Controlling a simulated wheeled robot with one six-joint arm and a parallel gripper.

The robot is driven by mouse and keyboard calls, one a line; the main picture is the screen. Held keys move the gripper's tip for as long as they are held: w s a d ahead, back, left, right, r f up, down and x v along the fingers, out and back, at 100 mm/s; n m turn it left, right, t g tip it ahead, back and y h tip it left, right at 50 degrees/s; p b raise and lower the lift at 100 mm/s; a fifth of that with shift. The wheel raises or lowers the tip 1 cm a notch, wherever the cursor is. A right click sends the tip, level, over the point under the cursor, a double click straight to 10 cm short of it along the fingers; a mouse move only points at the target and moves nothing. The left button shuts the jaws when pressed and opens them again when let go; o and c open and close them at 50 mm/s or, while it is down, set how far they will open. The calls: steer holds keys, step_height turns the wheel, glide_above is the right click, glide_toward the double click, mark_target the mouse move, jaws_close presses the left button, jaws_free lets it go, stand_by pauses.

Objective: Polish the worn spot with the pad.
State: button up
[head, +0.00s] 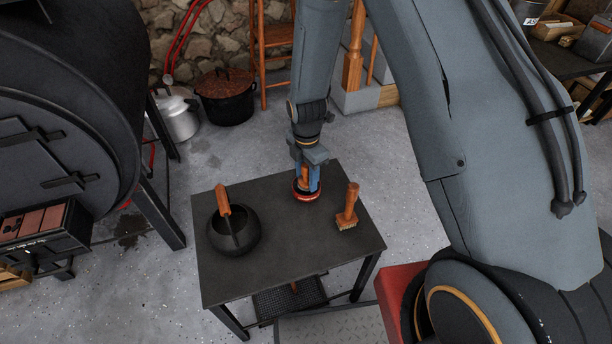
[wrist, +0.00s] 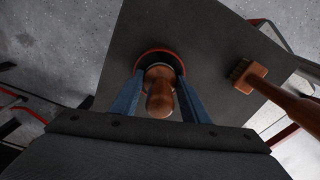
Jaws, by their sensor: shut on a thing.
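The pad (head: 307,193) is a round dark disc with a red rim and a wooden knob handle. It is at the back right part of the dark table (head: 270,265). My gripper (head: 307,178) comes down on it from above and is shut on the knob. In the wrist view the blue fingers of my gripper (wrist: 160,95) stand on both sides of the knob, and the pad (wrist: 160,58) shows beyond it. The pad is at or very near the tabletop; I cannot tell if it touches. I cannot make out a worn spot.
A round black pot (head: 234,236) with a wooden handle sticking out is at left. The barrel stove (head: 60,130) stands left of the table. The table's front middle is clear.

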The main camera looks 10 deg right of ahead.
steer(key=shift+r+p, duration=2.25)
steer(key=shift+r, duration=1.15)
